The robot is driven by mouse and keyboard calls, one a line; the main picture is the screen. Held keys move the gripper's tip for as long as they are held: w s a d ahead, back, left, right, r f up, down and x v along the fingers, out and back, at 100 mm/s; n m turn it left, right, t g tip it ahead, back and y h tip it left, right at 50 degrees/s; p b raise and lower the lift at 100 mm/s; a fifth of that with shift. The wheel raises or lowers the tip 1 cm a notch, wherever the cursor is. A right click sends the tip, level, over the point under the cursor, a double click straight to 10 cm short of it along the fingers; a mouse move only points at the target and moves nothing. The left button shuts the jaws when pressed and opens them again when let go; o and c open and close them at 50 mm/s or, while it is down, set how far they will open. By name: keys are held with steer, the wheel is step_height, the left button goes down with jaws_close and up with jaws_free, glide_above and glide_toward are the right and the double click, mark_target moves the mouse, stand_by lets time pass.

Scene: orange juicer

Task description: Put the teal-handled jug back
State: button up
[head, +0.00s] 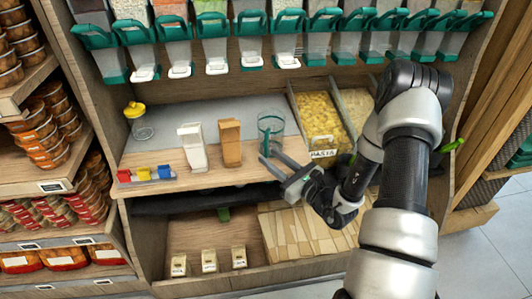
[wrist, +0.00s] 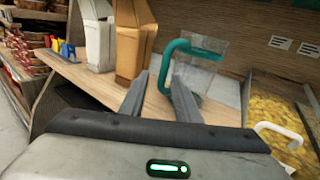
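The teal-handled jug (head: 271,123) is clear-walled and stands upright on the wooden counter, just left of the pasta bin. In the wrist view its clear body (wrist: 212,62) and teal handle (wrist: 203,50) show ahead and to the right of centre. My gripper (head: 268,153) is open in front of the jug, its fingers pointing toward it. In the wrist view the handle's near bar passes close to my right fingertip, with part hidden behind that finger. I cannot tell whether they touch. Nothing is visibly held.
A brown paper bag (head: 230,143) and a white bag (head: 193,147) stand left of the jug. A yellow-lidded jar (head: 138,120) is farther left. The pasta bin (head: 321,118) borders the right. Teal-handled dispensers (head: 213,52) hang above. Counter space lies in front of the bags.

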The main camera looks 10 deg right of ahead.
steer(key=v, duration=0.8)
steer(key=shift+s+p, duration=0.2)
steer(key=shift+p, duration=0.2)
steer(key=s+a+r+n+g+y, duration=0.4)
steer(key=a+r+n+g+y, duration=0.2)
steer(key=a+r+n+g, duration=0.35)
steer(key=s+a+r+n+g+h, duration=0.2)
steer(key=s+r+n+g+h, duration=0.15)
steer(key=s+n, duration=0.35)
steer(key=s+a+r+n+g+h, duration=0.3)
steer(key=s+r+n+h, duration=0.1)
steer(key=s+n, duration=0.25)
steer(key=s+d+r+n+t+h, duration=0.3)
steer(key=d+r+n+t+h, duration=0.45)
steer(key=d, duration=0.45)
step_height(320, 180, up, 24)
steer(key=m+g+p, duration=0.1)
steer(key=p, duration=2.2)
steer(key=shift+a+h, duration=0.3)
